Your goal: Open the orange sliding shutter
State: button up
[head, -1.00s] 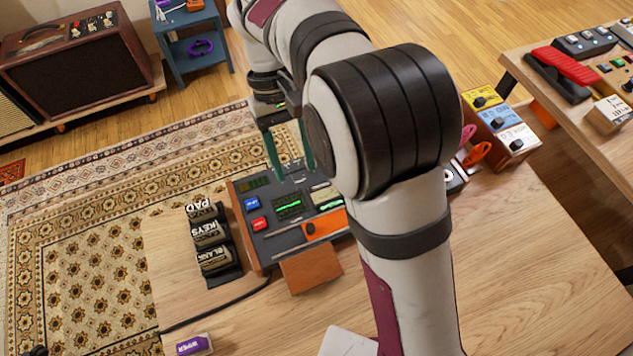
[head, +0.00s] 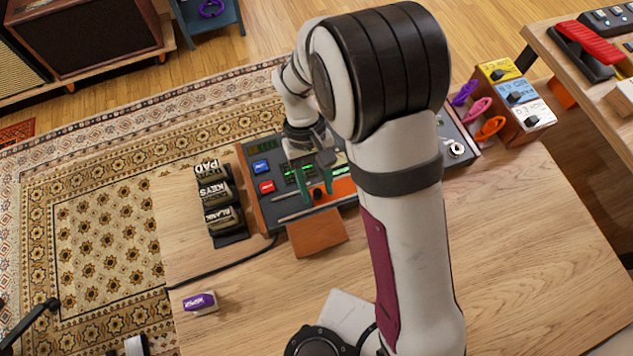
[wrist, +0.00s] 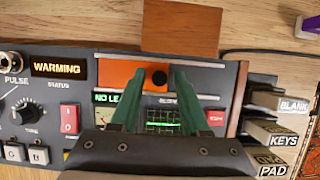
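The orange shutter (head: 343,188) is a flat panel in a slot on the grey console (head: 262,150). Nothing is visibly clamped, and I cannot tell whether either finger touches the knob. In the head view my arm and fingers hide part of the shutter.
A brown wooden block (head: 317,233) adjoins the console's near edge. A purple-topped block (head: 199,302) and a cable (head: 222,268) lie on the table. Colored clips (head: 480,110) and boxes are at the right.

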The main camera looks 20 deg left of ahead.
grip_shut()
jog(key=shift+a, duration=0.1)
dwell(1.1)
